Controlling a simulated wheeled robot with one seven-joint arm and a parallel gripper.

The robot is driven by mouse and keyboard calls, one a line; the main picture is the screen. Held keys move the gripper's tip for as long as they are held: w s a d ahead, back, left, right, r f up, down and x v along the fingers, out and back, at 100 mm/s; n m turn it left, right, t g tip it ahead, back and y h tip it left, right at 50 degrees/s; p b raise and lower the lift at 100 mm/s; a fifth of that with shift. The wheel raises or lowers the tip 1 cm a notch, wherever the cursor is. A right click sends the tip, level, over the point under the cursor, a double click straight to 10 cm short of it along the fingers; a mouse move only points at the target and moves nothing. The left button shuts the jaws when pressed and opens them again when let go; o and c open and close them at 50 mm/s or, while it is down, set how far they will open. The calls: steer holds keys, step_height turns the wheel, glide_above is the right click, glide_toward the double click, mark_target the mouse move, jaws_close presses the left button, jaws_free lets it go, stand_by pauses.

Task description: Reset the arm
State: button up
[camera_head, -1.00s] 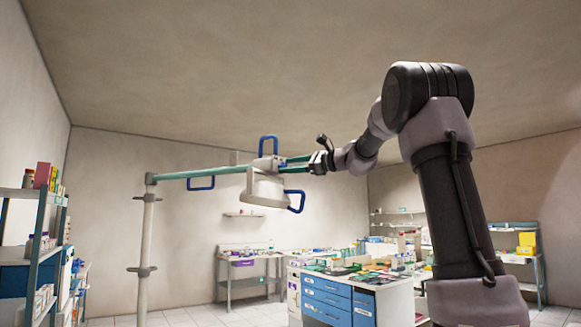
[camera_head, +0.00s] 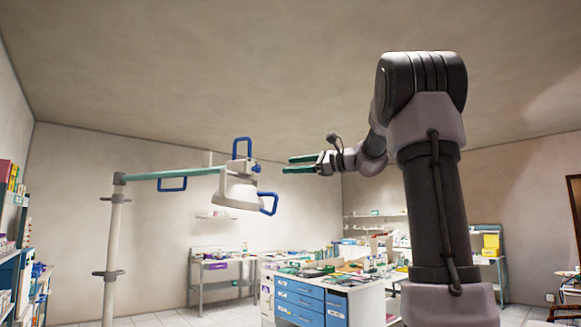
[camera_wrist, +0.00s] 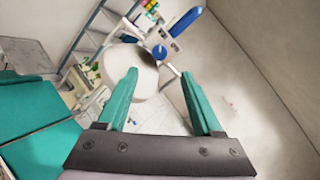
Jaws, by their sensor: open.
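My gripper (camera_head: 299,164) is open and empty, with green fingers pointing left in the head view. In the wrist view its two green fingers (camera_wrist: 160,95) are spread apart with nothing held between them. A white dental lamp (camera_head: 239,190) with blue loop handles hangs from a green arm on a pale pole (camera_head: 115,230). The lamp is to the left of my fingertips, with a visible gap. The lamp head also shows beyond the fingers in the wrist view (camera_wrist: 145,62).
A blue-drawer cabinet (camera_head: 299,301) with cluttered top stands below. A metal side table (camera_head: 220,278) is at the back wall. Shelves with supplies stand at the left edge (camera_head: 12,262) and at right (camera_head: 487,255). The air around my gripper is clear.

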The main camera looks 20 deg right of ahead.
stand_by(0.3)
steer(key=s+a+f+n+g+h, duration=0.2)
steer(key=s+a+f+n, duration=0.1)
steer(key=s+f, duration=0.4)
steer(key=s+a+f+n+g+h, duration=0.2)
steer(key=s+a+f+h, duration=0.15)
steer(key=s+f, duration=0.35)
steer(key=s+d+f+n+h, duration=0.3)
steer(key=s+f+n+h, duration=0.3)
steer(key=s+f, duration=0.8)
steer(key=f+n, duration=0.1)
steer(key=n, duration=0.1)
steer(key=shift+n, duration=0.4)
